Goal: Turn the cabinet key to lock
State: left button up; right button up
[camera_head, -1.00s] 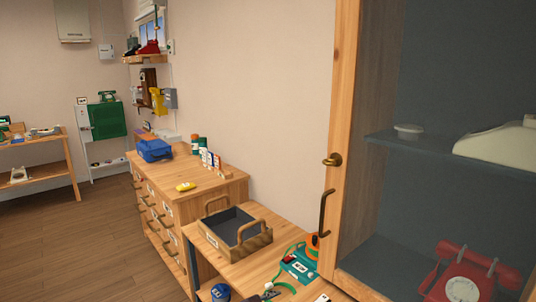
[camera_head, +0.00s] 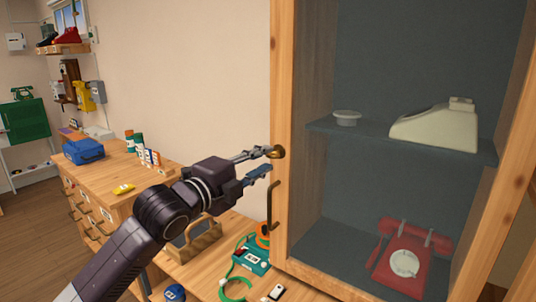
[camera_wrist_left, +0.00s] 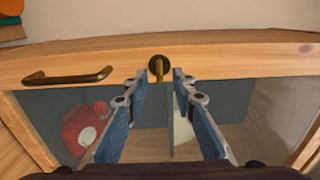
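The brass cabinet key (camera_head: 277,152) sits in the wooden front frame (camera_head: 283,95) of the cabinet, above the handle. In the left wrist view the key (camera_wrist_left: 158,68) stands out from a round brass plate. My left gripper (camera_head: 266,161) reaches in from the left with its fingers parted at the key. In the wrist view the blue-padded fingers of the left gripper (camera_wrist_left: 160,80) lie on either side of the key, with a gap visible on both sides. The upper finger partly overlaps the key in the head view. My right gripper is not in view.
A bar handle (camera_head: 274,205) is just below the key. Inside the cabinet are a red phone (camera_head: 405,258), a cream phone (camera_head: 437,127) and a small white dish (camera_head: 347,118).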

aim_at(274, 154)
pick_arm(q)
jog(key=shift+x, duration=1.45)
jog(key=shift+a, duration=0.1)
grip_shut()
jog(key=shift+f, duration=0.1)
